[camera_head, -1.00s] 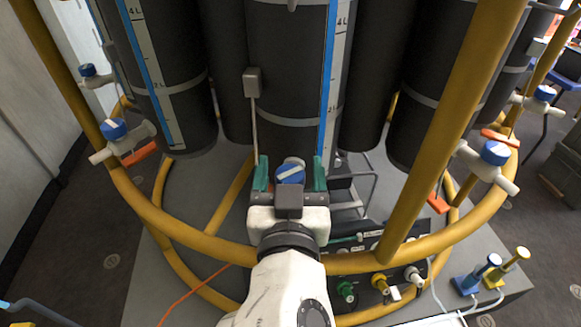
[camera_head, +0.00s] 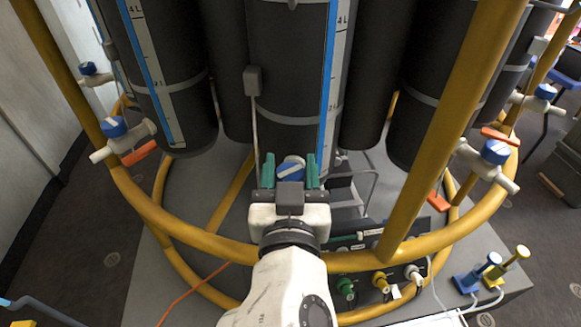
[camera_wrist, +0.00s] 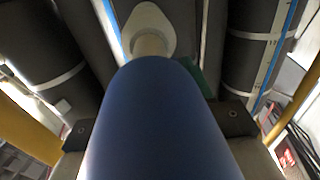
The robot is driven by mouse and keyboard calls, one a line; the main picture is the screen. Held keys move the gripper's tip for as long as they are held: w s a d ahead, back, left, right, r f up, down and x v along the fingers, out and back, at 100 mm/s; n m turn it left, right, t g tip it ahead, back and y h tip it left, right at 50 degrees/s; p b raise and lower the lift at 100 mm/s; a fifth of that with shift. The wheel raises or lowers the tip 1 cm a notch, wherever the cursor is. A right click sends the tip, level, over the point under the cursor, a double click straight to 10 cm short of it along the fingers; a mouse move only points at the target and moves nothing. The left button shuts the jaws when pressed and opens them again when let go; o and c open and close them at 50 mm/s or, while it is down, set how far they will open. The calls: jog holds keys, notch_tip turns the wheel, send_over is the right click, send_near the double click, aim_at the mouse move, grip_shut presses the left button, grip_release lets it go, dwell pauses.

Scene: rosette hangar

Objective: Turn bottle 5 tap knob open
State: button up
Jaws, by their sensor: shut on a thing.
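The blue tap knob (camera_head: 291,168) with a white stripe is on the middle grey bottle (camera_head: 282,70), low at its front. My gripper (camera_head: 290,172) reaches it from the front with its green fingers on either side, shut on the knob. In the wrist view the blue knob (camera_wrist: 155,125) fills the middle, with its pale valve body (camera_wrist: 150,32) behind it. The knob's white stripe lies slightly tilted in the head view. The tap's outlet is hidden behind my gripper.
Yellow rails (camera_head: 345,262) ring the bottles, one passing under my arm and a slanted post (camera_head: 450,120) standing to the right. Other blue-knobbed taps (camera_head: 114,127) sit left and right (camera_head: 494,152). Coloured valves (camera_head: 381,283) line a black panel below.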

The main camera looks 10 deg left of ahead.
jog(key=shift+y, duration=0.3)
jog(key=n+y+p, duration=0.2)
jog(key=n+g+y+p, duration=0.1)
jog(key=y, duration=0.1)
jog(key=shift+r, duration=0.25)
jog(key=shift+f+n+g+y+p, duration=0.1)
jog(key=shift+n+g+y+p, duration=0.95)
jog(key=shift+y, duration=0.45)
jog(key=shift+f+n+g+y+b, duration=0.2)
jog(key=shift+n+g+y+b, duration=0.55)
jog(key=shift+n+y+b, duration=0.35)
jog(key=shift+n+g+y+b, duration=0.55)
jog(key=shift+g+y, duration=0.15)
jog(key=shift+y, duration=0.1)
jog(key=shift+n+g+y+b, duration=0.3)
jog(key=shift+g+b, duration=0.1)
jog(key=o, duration=1)
jog(key=shift+c, duration=0.2)
